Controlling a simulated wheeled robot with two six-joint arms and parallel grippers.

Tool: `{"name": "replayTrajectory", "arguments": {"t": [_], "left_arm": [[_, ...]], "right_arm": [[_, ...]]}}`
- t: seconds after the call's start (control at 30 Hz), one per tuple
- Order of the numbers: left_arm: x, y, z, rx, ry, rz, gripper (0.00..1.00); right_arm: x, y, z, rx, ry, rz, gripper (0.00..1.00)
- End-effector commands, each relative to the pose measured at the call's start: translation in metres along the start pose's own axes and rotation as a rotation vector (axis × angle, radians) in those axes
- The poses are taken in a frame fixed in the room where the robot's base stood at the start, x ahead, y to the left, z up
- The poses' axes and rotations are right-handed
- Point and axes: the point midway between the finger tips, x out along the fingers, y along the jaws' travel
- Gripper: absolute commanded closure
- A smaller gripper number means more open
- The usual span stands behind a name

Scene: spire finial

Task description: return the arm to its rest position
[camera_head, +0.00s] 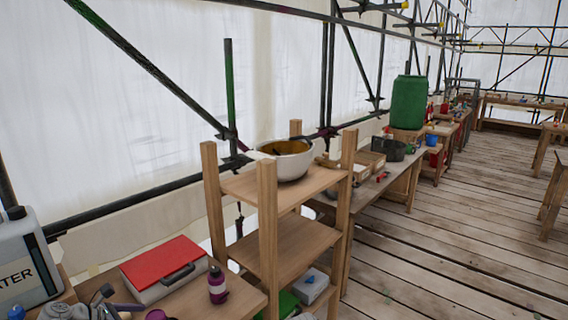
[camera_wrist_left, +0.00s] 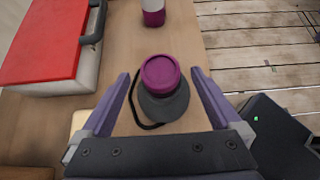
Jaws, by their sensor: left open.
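My left gripper (camera_wrist_left: 165,90) shows in the left wrist view with its two purple fingers spread apart. Between and just beyond the fingers is a dark grey round object with a purple disc top (camera_wrist_left: 160,74) and a black cord beside it. The fingers look apart from it, and I cannot tell the height gap. A purple piece (camera_head: 155,315), probably its top, shows at the bottom edge of the head view. My right gripper is in neither view.
The wooden bench holds a red-lidded case (camera_head: 166,268), a purple bottle (camera_head: 217,284) and a water jug (camera_head: 25,262). A wooden shelf rack (camera_head: 267,235) with a white bowl (camera_head: 286,161) stands right of them. Plank floor (camera_head: 440,262) lies open at right.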

Motion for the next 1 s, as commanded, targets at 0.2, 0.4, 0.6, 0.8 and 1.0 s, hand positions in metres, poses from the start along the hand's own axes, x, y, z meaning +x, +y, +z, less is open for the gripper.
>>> {"name": "replayTrajectory", "arguments": {"t": [0.2, 0.4, 0.6, 0.8, 1.0], "left_arm": [[0.043, 0.000, -0.004, 0.001, 0.000, -0.001, 0.02], [0.072, 0.001, -0.003, 0.001, 0.000, -0.001, 0.02], [0.059, 0.000, 0.015, -0.001, 0.000, 0.001, 0.02], [0.046, 0.000, 0.032, -0.001, 0.000, 0.001, 0.02], [0.030, 0.000, 0.052, 0.000, 0.000, 0.001, 0.02]], "right_arm": [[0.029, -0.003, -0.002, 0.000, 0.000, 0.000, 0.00], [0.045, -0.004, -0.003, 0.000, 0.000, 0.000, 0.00], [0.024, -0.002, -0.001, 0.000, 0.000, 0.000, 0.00], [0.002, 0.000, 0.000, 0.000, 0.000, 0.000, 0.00], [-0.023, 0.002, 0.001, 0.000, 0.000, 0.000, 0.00]]}}
